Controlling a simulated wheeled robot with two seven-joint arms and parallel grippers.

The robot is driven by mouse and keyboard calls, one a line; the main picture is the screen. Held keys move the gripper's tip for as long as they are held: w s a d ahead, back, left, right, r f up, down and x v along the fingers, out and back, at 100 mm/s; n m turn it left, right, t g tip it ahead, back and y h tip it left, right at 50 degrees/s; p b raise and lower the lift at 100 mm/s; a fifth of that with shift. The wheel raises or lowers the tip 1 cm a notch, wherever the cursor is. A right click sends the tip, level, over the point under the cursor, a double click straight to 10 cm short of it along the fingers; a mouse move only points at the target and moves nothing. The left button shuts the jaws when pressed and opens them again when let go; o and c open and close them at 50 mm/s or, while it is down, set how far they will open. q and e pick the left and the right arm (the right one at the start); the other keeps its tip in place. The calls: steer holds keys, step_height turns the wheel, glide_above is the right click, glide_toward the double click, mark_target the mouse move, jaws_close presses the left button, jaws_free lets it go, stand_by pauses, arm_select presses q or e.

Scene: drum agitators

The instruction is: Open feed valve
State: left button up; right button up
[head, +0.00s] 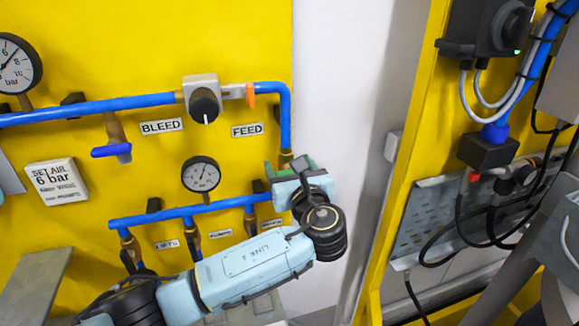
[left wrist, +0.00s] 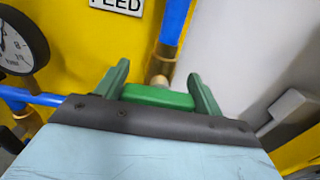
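The white FEED label (head: 247,130) is on the yellow panel, left of a blue pipe (head: 285,118) that runs down to my left gripper (head: 291,168). In the left wrist view this pipe (left wrist: 172,22) ends in a brass fitting (left wrist: 160,66). The green fingers of my left gripper (left wrist: 160,72) stand apart on either side of the fitting's lower end in the picture. I cannot tell whether they touch it. No feed valve handle shows clearly; the gripper covers that spot in the head view. My right gripper is not in view.
A black-knobbed regulator (head: 205,104) sits on the upper pipe. A blue handle (head: 111,151) hangs by the BLEED label (head: 161,126). A gauge (head: 201,174) stands above the lower blue manifold (head: 180,213). Another yellow panel with cables (head: 465,200) is at right.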

arm_select(q)
steer(key=c, duration=0.5)
steer(key=shift+n, duration=0.3)
steer(key=n, duration=0.2)
steer(key=shift+f+n+b, duration=0.1)
steer(key=shift+n+b, duration=0.2)
steer(key=shift+b, duration=0.05)
steer(key=shift+a+n+b, duration=0.1)
steer(key=shift+n+b, duration=0.55)
steer(key=shift+n, duration=1.15)
steer(key=o, duration=1)
